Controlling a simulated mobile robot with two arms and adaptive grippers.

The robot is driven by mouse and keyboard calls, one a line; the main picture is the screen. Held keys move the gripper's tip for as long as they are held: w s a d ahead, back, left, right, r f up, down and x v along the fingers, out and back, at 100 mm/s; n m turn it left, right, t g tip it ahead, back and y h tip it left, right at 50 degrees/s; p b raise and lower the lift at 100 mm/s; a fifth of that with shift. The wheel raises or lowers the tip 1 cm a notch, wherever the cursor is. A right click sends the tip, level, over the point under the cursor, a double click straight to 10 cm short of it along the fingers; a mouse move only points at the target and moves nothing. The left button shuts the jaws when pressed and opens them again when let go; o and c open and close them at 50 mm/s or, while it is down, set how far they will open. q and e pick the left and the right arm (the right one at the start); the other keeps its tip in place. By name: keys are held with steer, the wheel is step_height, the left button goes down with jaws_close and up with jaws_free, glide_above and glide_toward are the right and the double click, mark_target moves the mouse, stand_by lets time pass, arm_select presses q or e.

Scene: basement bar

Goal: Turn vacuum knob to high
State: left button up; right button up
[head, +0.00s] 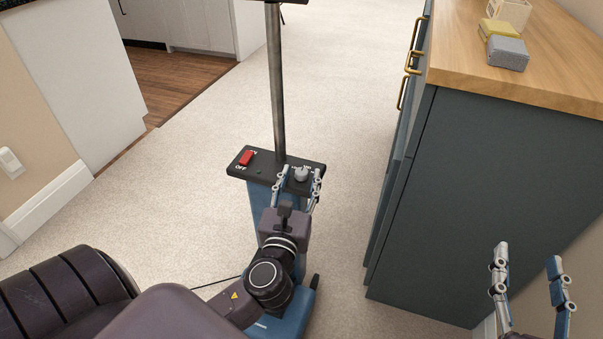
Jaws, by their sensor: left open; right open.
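The vacuum (258,210) stands upright on the carpet, with a blue body, a black top panel and a grey metal pole. Its grey knob (302,174) sits at the right of the panel, with small labels around it that are too small to read surely. A red switch (247,158) with an OFF label sits at the panel's left. My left gripper (299,172) is open, its fingers on either side of the knob; whether they touch it I cannot tell. My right gripper (528,252) is open and empty at the lower right, in front of the dark cabinet.
A dark cabinet (480,190) with a wooden top and brass handles stands close on the right. A yellow sponge (499,32) and a grey block (508,54) lie on it. Beige carpet (185,165) is open to the left and behind.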

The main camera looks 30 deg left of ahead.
arm_select(q)
steer(key=shift+x, duration=1.05)
arm_select(e)
steer(key=shift+r+t, duration=0.4)
steer(key=shift+r, duration=0.4)
arm_select(q)
steer(key=shift+c, duration=0.4)
arm_select(e)
steer(key=shift+s, duration=0.1)
arm_select(q)
jaws_close()
arm_select(e)
steer(key=shift+f, duration=0.1)
